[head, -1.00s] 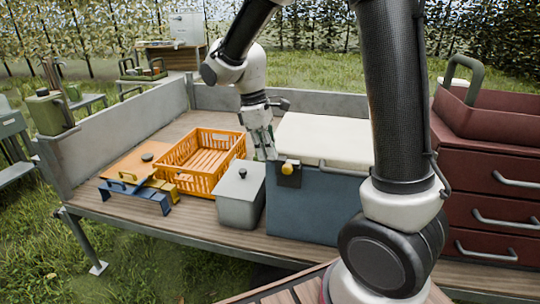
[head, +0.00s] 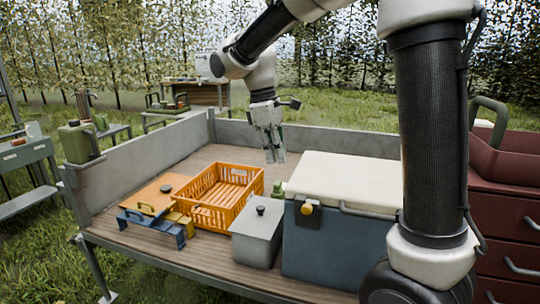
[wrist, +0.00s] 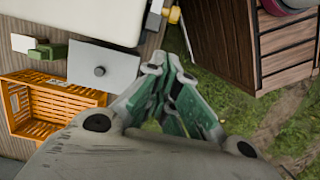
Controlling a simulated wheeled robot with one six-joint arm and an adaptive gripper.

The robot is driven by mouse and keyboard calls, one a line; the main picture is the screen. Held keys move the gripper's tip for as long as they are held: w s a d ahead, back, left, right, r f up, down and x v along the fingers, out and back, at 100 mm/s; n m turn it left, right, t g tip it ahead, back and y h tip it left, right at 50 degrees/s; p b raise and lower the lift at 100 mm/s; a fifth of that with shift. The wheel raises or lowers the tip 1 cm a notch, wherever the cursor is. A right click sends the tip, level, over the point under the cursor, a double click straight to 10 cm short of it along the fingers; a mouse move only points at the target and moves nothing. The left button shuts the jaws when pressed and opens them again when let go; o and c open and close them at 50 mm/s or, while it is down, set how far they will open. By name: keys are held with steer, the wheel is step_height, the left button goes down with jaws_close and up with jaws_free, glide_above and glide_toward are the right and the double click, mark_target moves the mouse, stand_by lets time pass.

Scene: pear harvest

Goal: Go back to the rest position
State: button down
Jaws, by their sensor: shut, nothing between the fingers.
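My gripper (head: 274,157) is shut and empty. In the head view it hangs fingers down above the trailer bed, between the orange crate (head: 248,205) and the blue cooler (head: 345,240) with a cream lid. In the wrist view the green finger pads of my gripper (wrist: 180,108) are close together with nothing held. The orange crate also shows in the wrist view (wrist: 48,132) and looks empty.
A grey lidded box (head: 257,238) stands between crate and cooler, with a small green object (head: 278,190) behind it. Blue and yellow tools and an orange board (head: 152,192) lie left of the crate. Red drawers (head: 508,230) stand at right. Low grey walls edge the bed.

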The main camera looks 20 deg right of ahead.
steer(key=s+d+m+t+y, duration=0.1)
steer(key=s+d+m+t, duration=0.2)
steer(key=s, duration=0.7)
steer(key=s+d+r+m+t+y, duration=0.1)
steer(key=s+d+m+t, duration=0.1)
steer(key=s+d+m, duration=0.5)
steer(key=s+d, duration=0.3)
steer(key=shift+s+d+r+m+t, duration=0.25)
steer(key=shift+s+d+m+t, duration=0.05)
steer(key=shift+d+m+t, duration=0.1)
